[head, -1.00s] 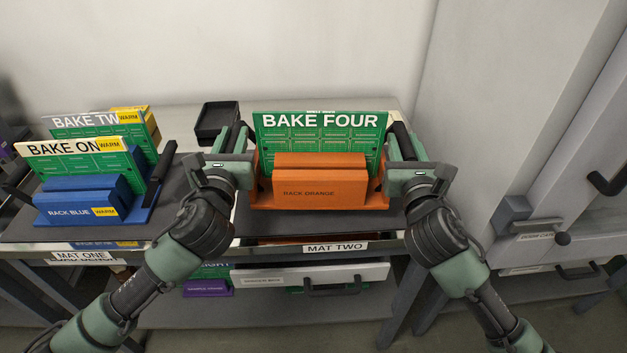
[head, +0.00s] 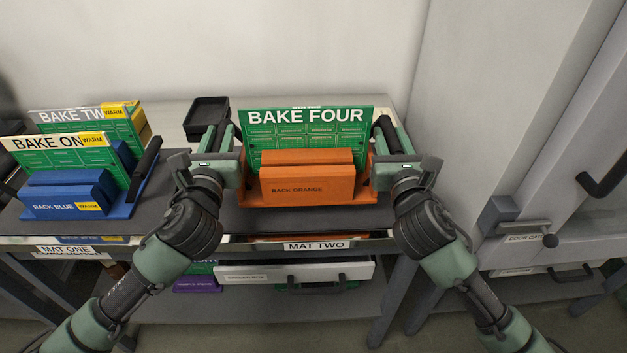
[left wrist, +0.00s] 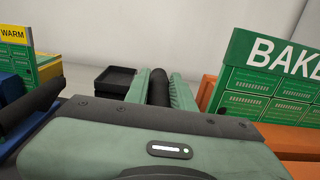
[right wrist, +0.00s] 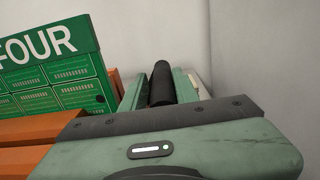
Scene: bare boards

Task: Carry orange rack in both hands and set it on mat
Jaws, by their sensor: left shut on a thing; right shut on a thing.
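The orange rack (head: 308,186) holds a green board marked BAKE FOUR (head: 305,135). It is upright over the dark mat (head: 300,220) above the MAT TWO label; whether its underside touches the mat is hard to tell. My left gripper (head: 220,140) is shut on the rack's left black handle, which also shows in the left wrist view (left wrist: 158,88). My right gripper (head: 388,132) is shut on the right black handle, seen in the right wrist view (right wrist: 162,84). The rack's lower sides are partly hidden by my grippers.
A small black tray (head: 206,115) lies behind my left gripper. A partly open drawer (head: 300,272) is below the bench edge. A cabinet (head: 520,120) stands at right.

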